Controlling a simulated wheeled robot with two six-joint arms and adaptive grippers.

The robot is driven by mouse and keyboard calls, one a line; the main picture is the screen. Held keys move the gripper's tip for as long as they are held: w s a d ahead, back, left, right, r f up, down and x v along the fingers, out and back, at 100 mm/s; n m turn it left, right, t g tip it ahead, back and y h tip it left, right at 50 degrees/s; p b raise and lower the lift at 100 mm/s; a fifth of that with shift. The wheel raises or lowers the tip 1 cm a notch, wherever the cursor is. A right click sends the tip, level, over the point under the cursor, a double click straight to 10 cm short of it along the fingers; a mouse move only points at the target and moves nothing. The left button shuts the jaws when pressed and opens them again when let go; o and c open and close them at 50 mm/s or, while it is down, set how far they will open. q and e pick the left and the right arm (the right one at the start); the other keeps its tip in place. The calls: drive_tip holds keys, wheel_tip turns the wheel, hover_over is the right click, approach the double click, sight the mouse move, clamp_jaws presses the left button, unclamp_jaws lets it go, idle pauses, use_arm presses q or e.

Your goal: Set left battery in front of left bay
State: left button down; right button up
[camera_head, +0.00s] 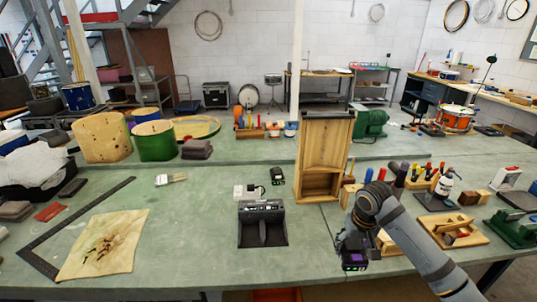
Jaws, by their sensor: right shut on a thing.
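A dark two-bay holder (262,206) stands on the green bench near the front middle, its two bays side by side and open toward me. A small dark battery (277,176) lies behind it, slightly to the right. My right gripper (353,246) points down at the front of the bench, to the right of the holder and apart from it. It is shut on a dark battery-like block (355,262) with a purple marking; the fingers partly hide it. My left gripper is not in view.
A white block with a cable (248,191) lies behind the holder. A wooden stand (324,150) rises behind and right of it. A steel square (45,265) and stained cloth (105,243) lie at left. The bench between holder and right gripper is clear.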

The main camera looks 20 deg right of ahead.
drive_tip(key=w+a+f+n, duration=0.1)
drive_tip(key=a+f+n, duration=0.1)
drive_tip(key=a, duration=0.8)
drive_tip(key=w+a+f+n, duration=0.1)
drive_tip(key=a, duration=0.9)
drive_tip(key=shift+w+f+n+y, duration=0.3)
drive_tip(key=shift+w+f+n, duration=0.05)
drive_tip(key=shift+n, duration=0.05)
